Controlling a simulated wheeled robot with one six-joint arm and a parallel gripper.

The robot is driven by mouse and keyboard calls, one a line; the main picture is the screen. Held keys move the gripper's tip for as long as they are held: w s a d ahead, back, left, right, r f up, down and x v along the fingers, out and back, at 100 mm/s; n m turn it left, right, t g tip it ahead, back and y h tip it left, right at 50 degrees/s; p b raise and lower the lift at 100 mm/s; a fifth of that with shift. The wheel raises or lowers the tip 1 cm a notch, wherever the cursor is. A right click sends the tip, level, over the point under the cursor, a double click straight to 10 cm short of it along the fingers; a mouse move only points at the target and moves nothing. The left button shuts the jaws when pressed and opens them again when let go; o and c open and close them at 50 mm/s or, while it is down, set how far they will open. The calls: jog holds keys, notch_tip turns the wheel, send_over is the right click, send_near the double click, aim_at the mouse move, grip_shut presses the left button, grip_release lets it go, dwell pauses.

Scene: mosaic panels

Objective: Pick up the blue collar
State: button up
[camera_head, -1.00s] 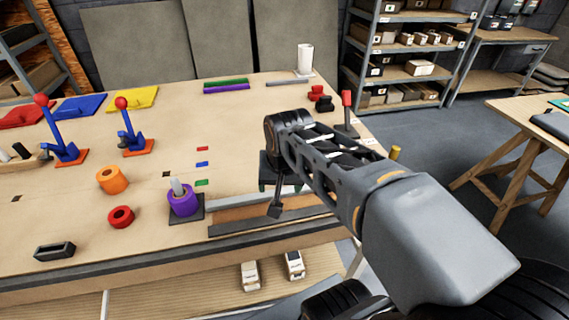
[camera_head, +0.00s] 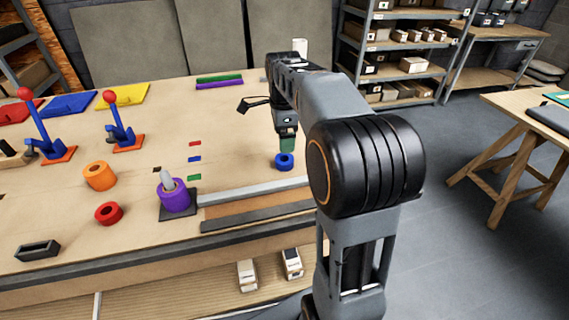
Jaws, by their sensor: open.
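The blue collar (camera_head: 284,162) is a small ring with a dark hole, lying flat on the wooden workbench (camera_head: 235,150) near its right part. My gripper (camera_head: 287,148) points down, its greenish tip showing right above and behind the collar in the picture. My gripper is open and holds nothing. I cannot tell whether its fingers touch the collar or are apart from it. My arm hides the bench to the right of the collar.
A purple collar (camera_head: 177,198) sits around a grey post on a dark base. An orange ring (camera_head: 99,176), a red ring (camera_head: 109,213) and a black tray (camera_head: 38,250) lie to the left. A grey bar (camera_head: 250,191) lies in front of the blue collar.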

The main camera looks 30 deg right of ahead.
aim_at(285, 156)
jog(key=shift+s+f, duration=0.15)
jog(key=shift+f, duration=3.7)
jog(key=shift+c, duration=0.3)
jog(key=c, duration=1.2)
jog(key=shift+r, duration=0.15)
jog(key=shift+r, duration=0.45)
notch_tip(285, 156, up, 2)
jog(key=shift+r, duration=0.2)
jog(key=s+a+r, duration=0.9)
jog(key=s+r, duration=0.1)
jog(key=s, duration=0.1)
notch_tip(285, 156, up, 7)
jog(key=p, duration=0.5)
jog(key=shift+w+f+p, duration=0.15)
jog(key=shift+f+p, duration=0.05)
jog(key=shift+p, duration=0.15)
